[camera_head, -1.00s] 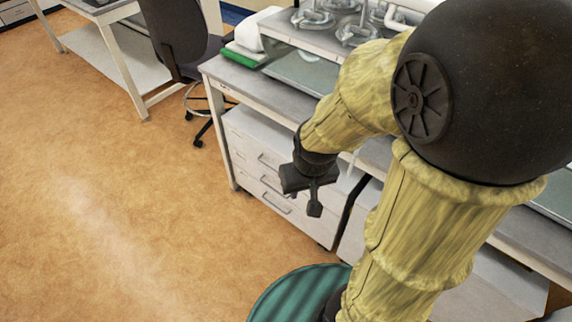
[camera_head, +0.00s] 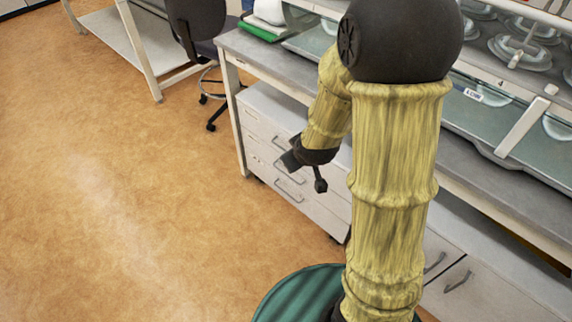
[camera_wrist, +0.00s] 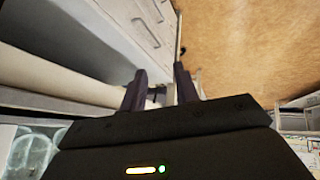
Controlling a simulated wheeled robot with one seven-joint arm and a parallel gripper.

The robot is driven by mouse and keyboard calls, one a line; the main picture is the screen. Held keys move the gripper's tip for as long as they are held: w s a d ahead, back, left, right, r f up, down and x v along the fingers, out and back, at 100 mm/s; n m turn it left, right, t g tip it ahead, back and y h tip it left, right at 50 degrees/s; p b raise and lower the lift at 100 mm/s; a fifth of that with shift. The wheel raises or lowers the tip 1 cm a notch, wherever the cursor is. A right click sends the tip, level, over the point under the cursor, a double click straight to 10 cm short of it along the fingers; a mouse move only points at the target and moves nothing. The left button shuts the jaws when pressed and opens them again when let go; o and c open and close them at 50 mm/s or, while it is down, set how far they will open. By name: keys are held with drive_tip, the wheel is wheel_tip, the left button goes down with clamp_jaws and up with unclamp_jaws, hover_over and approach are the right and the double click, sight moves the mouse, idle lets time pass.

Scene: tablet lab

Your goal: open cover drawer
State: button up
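A white drawer cabinet (camera_head: 257,132) with several stacked drawers and grey bar handles stands under the lab bench. Its drawers look shut; I cannot tell which one is the cover drawer. My gripper (camera_head: 305,174) is in front of the cabinet's face, empty, and hides part of the drawer fronts. In the wrist view my gripper (camera_wrist: 160,69) has its two dark fingers apart. The drawer fronts with handles (camera_wrist: 145,22) lie beyond the fingers, towards the top. No contact with a handle shows.
The grey bench top (camera_head: 262,55) overhangs the cabinet. A dark chair (camera_head: 198,25) stands at the back left. Another cabinet (camera_head: 490,290) with handles is at the lower right. The orange floor (camera_head: 130,190) on the left is clear.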

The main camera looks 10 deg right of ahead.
drive_tip(key=w+f+n+t+b, duration=0.2)
drive_tip(key=w+f+b, duration=0.15)
drive_tip(key=f, duration=0.35)
drive_tip(key=w+f+n+t+h+b, duration=0.1)
drive_tip(key=w+f+n+t+b, duration=0.15)
drive_tip(key=f+b, duration=0.3)
drive_tip(key=w+f+n+t+b, duration=0.2)
drive_tip(key=w+f+b, duration=0.2)
drive_tip(key=f, duration=0.3)
wheel_tip(320, 180, down, 13)
drive_tip(key=n+t+h+b, duration=0.2)
drive_tip(key=n+t+b, duration=0.3)
drive_tip(key=b, duration=0.5)
drive_tip(key=shift+s+a+n+t, duration=0.25)
drive_tip(key=shift+a+n+t, duration=0.15)
drive_tip(key=shift+n, duration=0.25)
drive_tip(key=shift+r, duration=0.1)
drive_tip(key=b+x, duration=0.3)
drive_tip(key=x, duration=1.4)
drive_tip(key=shift+w, duration=0.2)
